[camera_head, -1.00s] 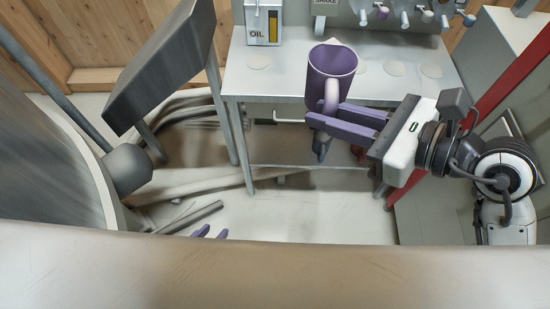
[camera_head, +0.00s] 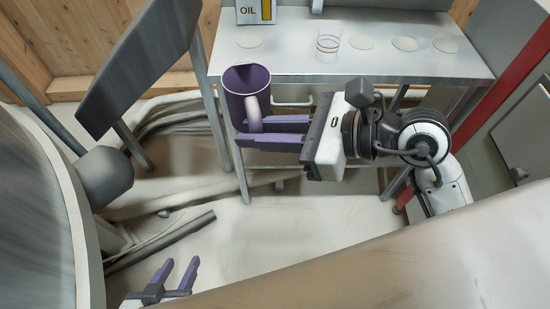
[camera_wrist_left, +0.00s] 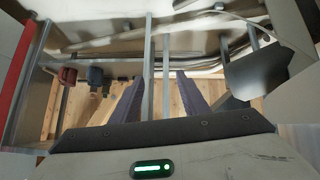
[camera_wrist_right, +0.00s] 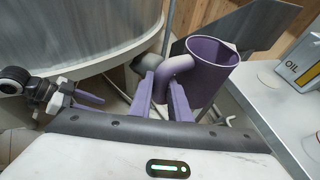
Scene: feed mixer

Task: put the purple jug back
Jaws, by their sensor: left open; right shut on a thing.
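The purple jug (camera_head: 247,85) is upright in the air, in front of the table's left front corner in the head view. My right gripper (camera_head: 246,132) is shut on its handle. The right wrist view shows the jug (camera_wrist_right: 205,78) with its handle between the fingers; its open top looks empty. The grey table (camera_head: 380,66) carries several pale round spots. One spot (camera_head: 251,43) lies near the table's left end. My left gripper (camera_head: 177,275) is open and empty, low at the bottom left. The left wrist view shows its spread fingers (camera_wrist_left: 160,90).
An oil can (camera_head: 255,14) stands at the table's back left. A clear glass (camera_head: 328,45) stands on the table right of it. A large grey drum (camera_head: 40,190) and a slanted grey panel (camera_head: 140,70) stand at the left. A brown beam (camera_head: 400,260) crosses the front.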

